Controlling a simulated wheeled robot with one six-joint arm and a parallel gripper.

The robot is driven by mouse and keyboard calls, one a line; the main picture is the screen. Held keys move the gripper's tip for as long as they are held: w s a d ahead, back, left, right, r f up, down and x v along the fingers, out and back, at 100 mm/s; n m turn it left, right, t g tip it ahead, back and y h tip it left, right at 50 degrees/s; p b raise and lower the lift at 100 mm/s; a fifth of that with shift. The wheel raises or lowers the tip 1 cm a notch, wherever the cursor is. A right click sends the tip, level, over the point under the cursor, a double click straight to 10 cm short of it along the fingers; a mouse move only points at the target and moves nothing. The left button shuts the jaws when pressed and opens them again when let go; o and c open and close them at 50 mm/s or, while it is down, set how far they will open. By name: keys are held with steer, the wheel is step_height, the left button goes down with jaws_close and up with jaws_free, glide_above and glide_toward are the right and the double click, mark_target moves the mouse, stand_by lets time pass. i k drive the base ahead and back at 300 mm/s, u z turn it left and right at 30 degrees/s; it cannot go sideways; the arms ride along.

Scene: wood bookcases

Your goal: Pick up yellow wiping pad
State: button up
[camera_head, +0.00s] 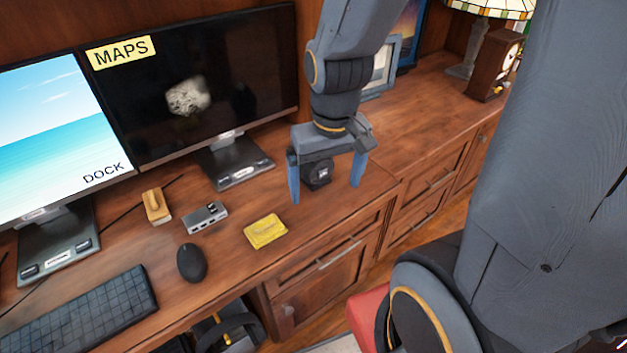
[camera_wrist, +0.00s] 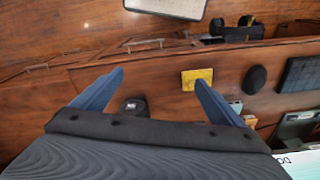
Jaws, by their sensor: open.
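The yellow wiping pad (camera_head: 265,231) lies flat on the wooden desk near its front edge, between the grey hub and the drawers. It also shows in the wrist view (camera_wrist: 197,79), just beyond the tip of the right-hand finger. My gripper (camera_head: 325,192) is open and empty, with its two blue fingers spread wide and pointing down. In the head view it is above the desk, to the right of the pad and apart from it. The fingers also show in the wrist view (camera_wrist: 158,76).
Near the pad are a grey hub (camera_head: 205,217), a tan wooden block (camera_head: 157,206) and a black mouse (camera_head: 192,263). A keyboard (camera_head: 82,308) lies at the lower left. Two monitors stand behind, one with a stand (camera_head: 235,172). A clock (camera_head: 494,68) stands far right. Desk right of the pad is clear.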

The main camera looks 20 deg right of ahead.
mark_target(261, 233)
steer(key=k, duration=0.5)
steer(key=u, duration=2.3)
steer(key=i, duration=0.5)
steer(key=z, duration=2.35)
